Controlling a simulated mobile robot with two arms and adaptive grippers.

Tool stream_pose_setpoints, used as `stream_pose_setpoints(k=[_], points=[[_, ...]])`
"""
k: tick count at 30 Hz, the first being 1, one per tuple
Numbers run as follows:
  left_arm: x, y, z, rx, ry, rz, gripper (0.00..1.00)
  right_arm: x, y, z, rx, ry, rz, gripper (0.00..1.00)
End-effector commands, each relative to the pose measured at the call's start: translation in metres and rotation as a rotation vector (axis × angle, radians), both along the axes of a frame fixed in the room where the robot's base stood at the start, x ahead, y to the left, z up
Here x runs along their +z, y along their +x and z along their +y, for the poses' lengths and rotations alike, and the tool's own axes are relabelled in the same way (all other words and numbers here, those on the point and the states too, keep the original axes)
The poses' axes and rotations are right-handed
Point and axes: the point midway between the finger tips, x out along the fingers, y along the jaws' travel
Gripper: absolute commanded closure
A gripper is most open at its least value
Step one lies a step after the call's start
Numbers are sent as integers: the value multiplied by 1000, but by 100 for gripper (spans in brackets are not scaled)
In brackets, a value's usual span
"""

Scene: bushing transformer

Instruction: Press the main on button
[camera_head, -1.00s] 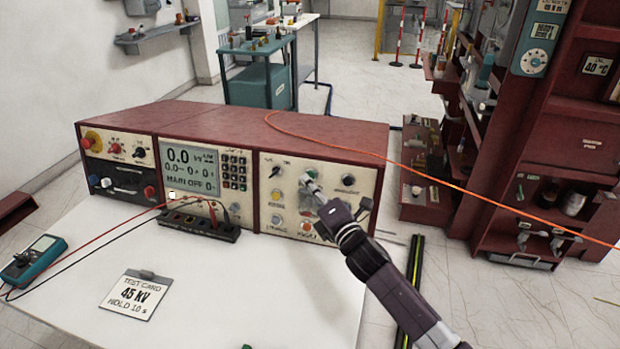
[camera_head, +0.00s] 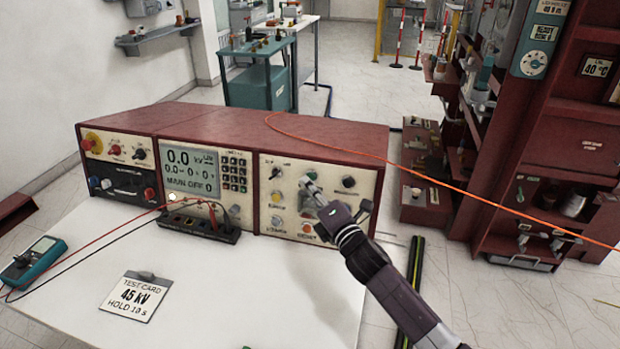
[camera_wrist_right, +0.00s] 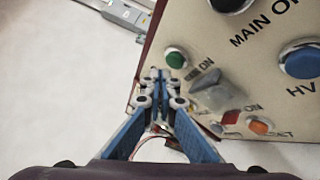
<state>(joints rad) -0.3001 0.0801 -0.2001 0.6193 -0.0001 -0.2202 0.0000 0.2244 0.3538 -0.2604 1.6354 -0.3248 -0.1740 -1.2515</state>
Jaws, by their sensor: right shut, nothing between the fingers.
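The red control console stands on the white table with its sloped front panel (camera_head: 264,205) facing me. In the head view, the green button (camera_head: 312,174) is at the upper middle of the right panel, partly covered by my right gripper (camera_head: 309,184). In the right wrist view, the green button (camera_wrist_right: 175,58) has a small label that seems to read MAIN ON. The right gripper (camera_wrist_right: 160,76) is shut and empty, its tips just beside the green button in that view; I cannot tell if they touch. The display (camera_head: 188,171) reads MAIN OFF. My left gripper is not in view.
An orange cable (camera_head: 400,165) crosses over the console. A test card (camera_head: 135,297) and a multimeter (camera_head: 34,260) lie on the table.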

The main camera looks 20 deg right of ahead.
Motion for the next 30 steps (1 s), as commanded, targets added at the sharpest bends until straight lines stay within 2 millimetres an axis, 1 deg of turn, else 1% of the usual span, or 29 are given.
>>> stream_pose_setpoints(k=[10, 18, 30], points=[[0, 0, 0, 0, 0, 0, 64, 0, 1, 0, 0, 0, 0, 100], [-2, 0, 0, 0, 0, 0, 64, -2, 7, -5, 0, -1, 1, 100], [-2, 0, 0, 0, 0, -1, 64, -2, 7, -5, 0, 0, 0, 100]])
